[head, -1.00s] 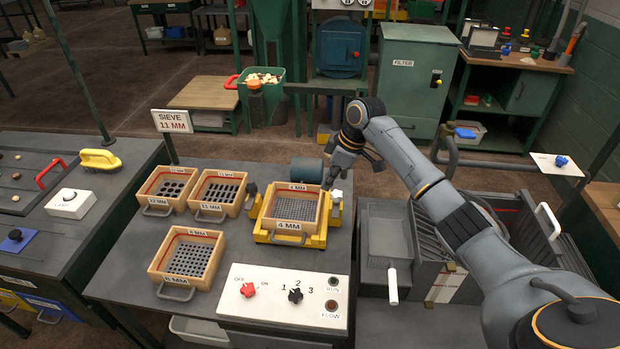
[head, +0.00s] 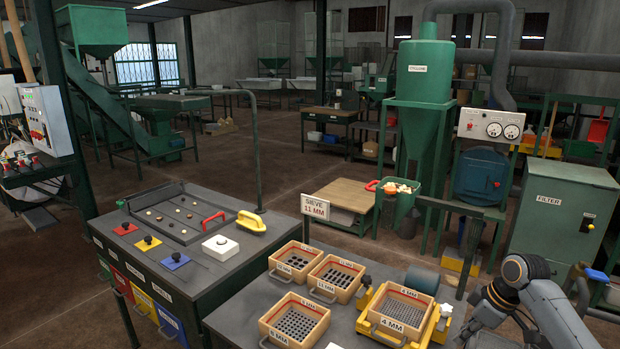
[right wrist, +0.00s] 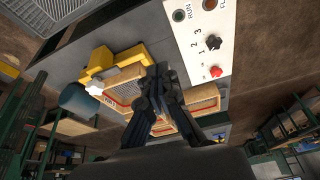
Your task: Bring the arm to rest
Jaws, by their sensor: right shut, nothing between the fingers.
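My right arm (head: 545,300) enters the head view at the lower right. Its dark gripper (head: 475,320) hangs just right of the yellow sieve holder (head: 375,325), apart from it as far as I can tell. In the right wrist view the gripper's fingers (right wrist: 163,80) are together with nothing between them. Past them show the yellow holder (right wrist: 98,68), wooden sieves and the white control panel (right wrist: 213,50). My left gripper is in neither view.
The 4 MM sieve (head: 399,310) sits in the yellow holder. Several other sieves, one an 11 MM sieve (head: 335,278), stand left of it. A sign (head: 315,207) reads SIEVE 11 MM. A filter cabinet (head: 560,215) stands behind my arm. The floor between benches is open.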

